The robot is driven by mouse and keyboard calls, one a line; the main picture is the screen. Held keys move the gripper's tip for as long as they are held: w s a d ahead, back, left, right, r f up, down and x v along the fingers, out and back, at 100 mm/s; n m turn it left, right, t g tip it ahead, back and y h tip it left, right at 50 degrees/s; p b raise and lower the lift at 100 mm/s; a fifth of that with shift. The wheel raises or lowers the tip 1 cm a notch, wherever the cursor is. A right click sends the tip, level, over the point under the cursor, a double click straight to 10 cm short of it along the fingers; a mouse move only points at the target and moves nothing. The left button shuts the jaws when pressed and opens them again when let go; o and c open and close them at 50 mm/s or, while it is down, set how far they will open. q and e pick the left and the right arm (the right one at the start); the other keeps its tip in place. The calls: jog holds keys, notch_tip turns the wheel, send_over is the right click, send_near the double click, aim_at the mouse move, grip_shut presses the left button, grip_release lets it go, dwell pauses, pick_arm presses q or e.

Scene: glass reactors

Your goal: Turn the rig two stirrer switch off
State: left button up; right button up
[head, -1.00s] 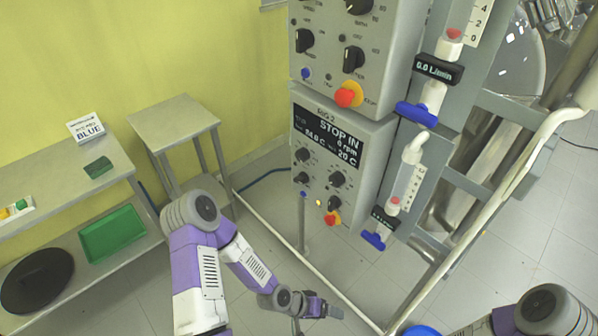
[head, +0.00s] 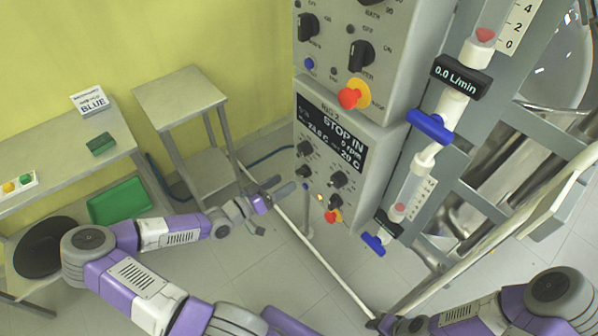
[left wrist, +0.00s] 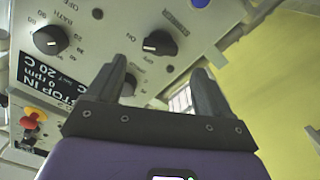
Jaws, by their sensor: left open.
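The rig two control box (head: 357,181) is grey, with a black display reading STOP IN and 0 rpm. Below the display are several black knobs. The lower left one (head: 306,171) appears to be the stirrer switch. In the left wrist view, which is upside down, a black pointer knob (left wrist: 160,42) with ON and OFF marks lies ahead, between the finger lines. My left gripper (head: 281,187) is open and empty, just left of the panel and apart from it. Its fingers (left wrist: 160,85) partly hide another knob. My right arm is at the lower right; its jaws cannot be made out.
A red and yellow stop knob (head: 333,216) sits low on the panel. The upper control box (head: 345,75) is directly above. Flow meters with blue valves (head: 432,127) stand to the right. A small table (head: 180,92) is left; a pale rail (head: 320,258) runs below.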

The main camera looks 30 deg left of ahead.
aim_at(298, 174)
pick_arm(q)
jog(key=x, duration=0.6)
jog(key=shift+w+d, duration=0.15)
jog(key=c, duration=1)
jog(key=shift+c, duration=0.2)
jog(key=n, duration=0.6)
jog(key=shift+f+b, duration=0.15)
jog(key=shift+b, duration=0.25)
jog(key=n, duration=0.6)
jog(key=shift+b, duration=0.3)
